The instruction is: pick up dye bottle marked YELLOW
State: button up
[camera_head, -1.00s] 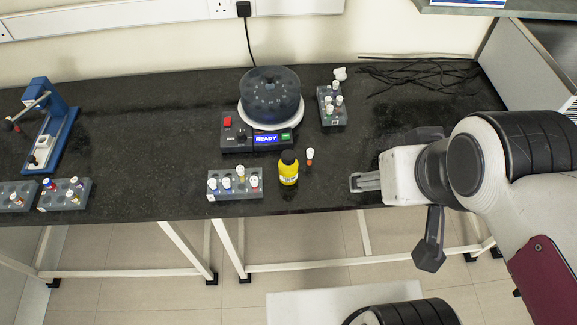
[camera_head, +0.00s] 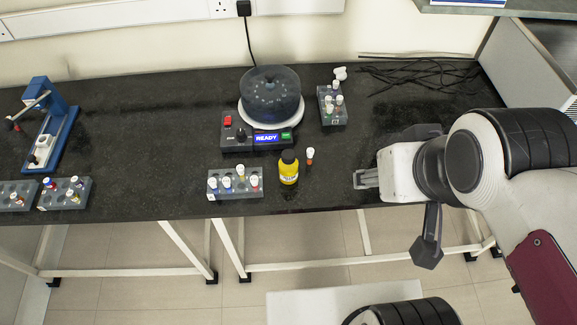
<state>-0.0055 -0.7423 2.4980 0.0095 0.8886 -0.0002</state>
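The yellow bottle (camera_head: 288,170) with a black cap stands upright on the black bench near its front edge. It carries a pale label, whose text is too small to read. My gripper (camera_head: 357,180) is to the right of the bottle, at about the same distance from the front edge, and points left toward it. A clear gap lies between them. The fingers look close together with nothing seen between them, but from this angle I cannot tell whether they are open or shut.
A small vial with a red-orange band (camera_head: 310,155) stands just right of the bottle. A grey vial rack (camera_head: 213,190) is close on its left. Behind are a device reading READY (camera_head: 240,146) and another rack (camera_head: 334,118). A blue press (camera_head: 66,125) stands far left.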

jog(key=w+a+f+m+t+y, duration=0.1)
jog(key=w+a+f+m+t, duration=0.1)
jog(key=w+a, duration=1)
jog(key=w+a+f+m+t+y, duration=0.2)
jog(key=w+a+m+t, duration=0.1)
jog(key=w+a, duration=0.95)
jog(key=m+t+h, duration=0.2)
jog(key=m+h, duration=0.2)
jog(key=h, duration=1)
send_near(282, 157)
jog(key=x, duration=0.4)
jog(key=shift+w+f, duration=0.1)
jog(key=shift+f, duration=0.1)
jog(key=shift+s+d+f+n+t+h, duration=0.1)
jog(key=shift+s+d+n+t+h, duration=0.25)
jog(key=shift+s+h, duration=0.35)
